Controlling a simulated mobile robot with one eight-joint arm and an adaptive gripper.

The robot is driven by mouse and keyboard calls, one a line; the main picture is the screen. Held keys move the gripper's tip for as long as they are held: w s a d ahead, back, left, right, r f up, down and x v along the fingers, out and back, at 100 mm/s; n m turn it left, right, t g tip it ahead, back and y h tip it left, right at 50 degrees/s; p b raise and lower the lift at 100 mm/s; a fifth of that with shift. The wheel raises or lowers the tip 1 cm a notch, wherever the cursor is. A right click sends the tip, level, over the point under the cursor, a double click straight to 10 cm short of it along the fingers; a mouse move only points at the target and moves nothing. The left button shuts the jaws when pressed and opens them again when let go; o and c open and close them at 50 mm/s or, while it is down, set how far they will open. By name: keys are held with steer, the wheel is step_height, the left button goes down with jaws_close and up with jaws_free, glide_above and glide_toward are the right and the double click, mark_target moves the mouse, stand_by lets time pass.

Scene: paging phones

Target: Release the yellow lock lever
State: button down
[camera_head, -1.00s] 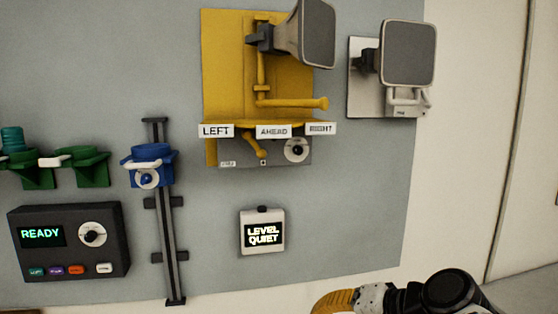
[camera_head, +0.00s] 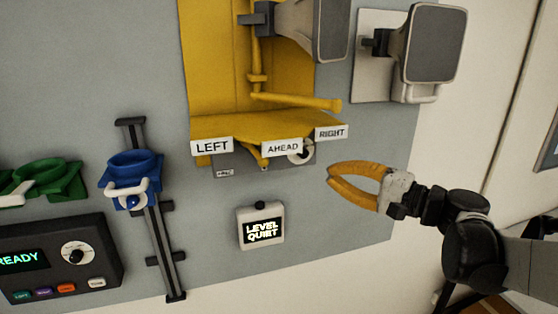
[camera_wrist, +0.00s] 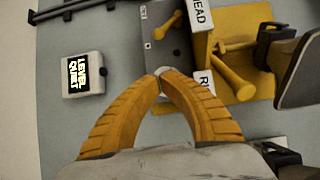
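A short yellow lever (camera_head: 255,153) projects from the grey box (camera_head: 232,163) under the yellow ledge. In the wrist view, this short lever (camera_wrist: 167,25) angles across the grey box. A longer yellow bar (camera_head: 300,102) with a rounded end sits above the ledge; I cannot tell which one is the lock lever. My gripper (camera_head: 330,173) has orange fingers with tips together and nothing visible between them. It is right of and below the grey box, apart from both levers. In the wrist view, the fingertips (camera_wrist: 160,79) overlap the box's pale dial, partly hiding it.
The ledge carries LEFT (camera_head: 212,146), AHEAD (camera_head: 282,148) and RIGHT (camera_head: 331,132) signs. Grey horns (camera_head: 436,44) project at upper right. A LEVEL QUIET display (camera_head: 261,229) is below. A blue holder (camera_head: 135,165) rides a dark rail at left. The panel between display and gripper is clear.

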mark_target(255, 151)
steer(key=p+x, duration=0.1)
steer(key=x, duration=0.9)
steer(key=shift+w+a, duration=0.15)
steer(key=shift+a, duration=1.25)
steer(key=shift+s+a, duration=0.3)
steer(key=shift+a, duration=0.3)
steer(key=shift+w, duration=0.1)
steer(key=shift+f, duration=0.1)
